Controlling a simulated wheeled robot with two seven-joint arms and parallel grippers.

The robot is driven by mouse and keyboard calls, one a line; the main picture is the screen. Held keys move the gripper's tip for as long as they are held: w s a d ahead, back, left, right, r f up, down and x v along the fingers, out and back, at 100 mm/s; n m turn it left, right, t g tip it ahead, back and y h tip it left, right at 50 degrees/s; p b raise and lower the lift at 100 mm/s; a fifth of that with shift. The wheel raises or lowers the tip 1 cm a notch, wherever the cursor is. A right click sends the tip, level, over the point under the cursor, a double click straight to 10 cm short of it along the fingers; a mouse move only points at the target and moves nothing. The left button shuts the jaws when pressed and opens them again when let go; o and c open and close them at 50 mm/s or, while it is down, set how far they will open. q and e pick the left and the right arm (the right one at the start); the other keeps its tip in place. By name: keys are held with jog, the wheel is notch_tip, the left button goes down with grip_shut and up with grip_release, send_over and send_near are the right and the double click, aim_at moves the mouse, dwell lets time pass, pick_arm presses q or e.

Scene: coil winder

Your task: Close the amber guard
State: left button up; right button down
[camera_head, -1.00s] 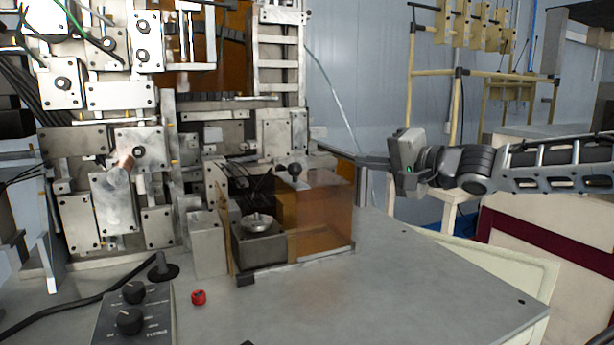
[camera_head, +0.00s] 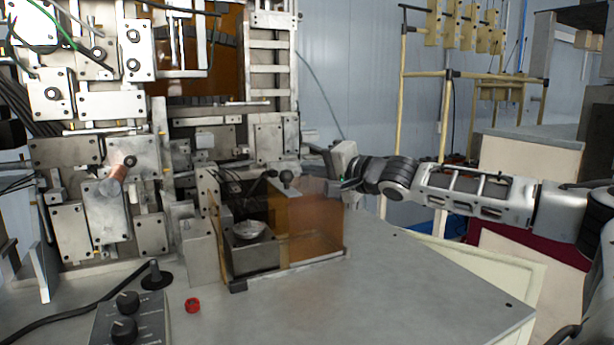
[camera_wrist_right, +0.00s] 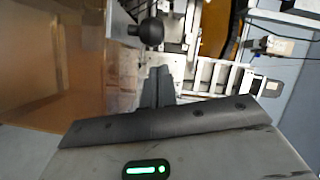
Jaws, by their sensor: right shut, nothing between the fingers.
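The amber guard (camera_head: 318,228) is a translucent orange-brown box on the grey bench, just right of the dark block with a round metal piece (camera_head: 250,230). A black ball knob (camera_head: 287,177) stands at its top edge. In the right wrist view the guard's amber panel (camera_wrist_right: 50,60) fills the left side, and the knob (camera_wrist_right: 151,32) is just ahead of the fingertips. My right gripper (camera_head: 318,153) is behind the guard's upper right, with its fingers pointing left. Its fingers (camera_wrist_right: 158,85) are together and empty. Contact with the guard or knob cannot be told. My left gripper is not visible.
The coil winder's metal plates and blocks (camera_head: 125,160) crowd the left and back. A control box with black knobs (camera_head: 125,318) and a red button (camera_head: 192,305) are at the front left. The bench top (camera_head: 410,295) is clear at the front right.

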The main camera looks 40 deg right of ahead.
jog(key=shift+w+a+f, duration=0.1)
jog(key=shift+a+f, duration=0.2)
jog(key=shift+a, duration=0.35)
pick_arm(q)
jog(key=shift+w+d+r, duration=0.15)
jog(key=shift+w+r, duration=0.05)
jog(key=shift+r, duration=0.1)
pick_arm(e)
jog(key=shift+a, duration=0.15)
